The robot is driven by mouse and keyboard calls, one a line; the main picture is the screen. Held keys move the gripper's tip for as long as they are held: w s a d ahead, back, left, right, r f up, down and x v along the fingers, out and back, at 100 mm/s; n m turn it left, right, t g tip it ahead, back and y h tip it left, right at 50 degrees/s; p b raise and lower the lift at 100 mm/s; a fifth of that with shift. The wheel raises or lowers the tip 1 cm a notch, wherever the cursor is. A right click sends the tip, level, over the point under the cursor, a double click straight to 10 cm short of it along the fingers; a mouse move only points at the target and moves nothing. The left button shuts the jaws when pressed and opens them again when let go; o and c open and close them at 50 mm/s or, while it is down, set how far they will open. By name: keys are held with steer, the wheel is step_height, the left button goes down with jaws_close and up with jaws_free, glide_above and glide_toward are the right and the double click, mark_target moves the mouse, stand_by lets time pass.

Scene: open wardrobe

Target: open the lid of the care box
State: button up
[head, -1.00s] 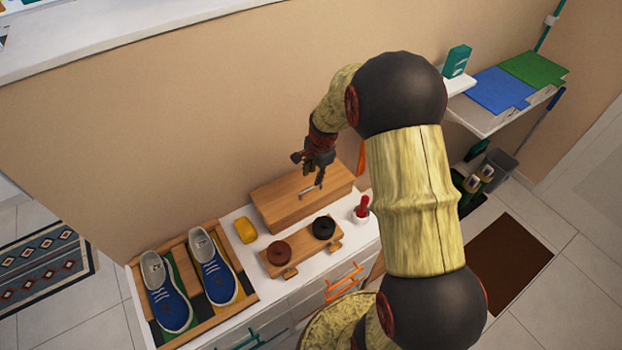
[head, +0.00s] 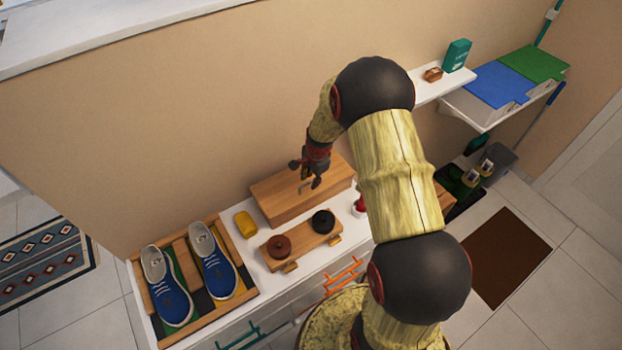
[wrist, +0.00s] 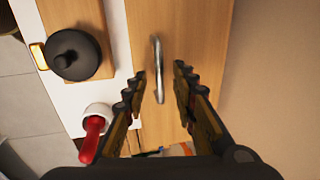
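The care box (head: 283,200) is a closed wooden box on the white cabinet top, against the wall. Its lid (wrist: 190,28) carries a thin metal bar handle (wrist: 158,68), which also shows in the head view (head: 305,186). My gripper (head: 308,186) is over the box's lid at the handle. In the wrist view my gripper (wrist: 161,72) has its two fingers apart, with the handle between and just beyond the tips. No contact with the handle is visible.
A wooden stand (head: 302,246) with a brown tin (head: 279,246) and a black tin (head: 323,221) sits in front of the box. A yellow block (head: 245,227) and blue shoes (head: 219,272) are left. A white cup with a red item (wrist: 93,130) stands close by.

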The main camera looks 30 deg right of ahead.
steer(key=shift+c, duration=0.8)
jaws_close()
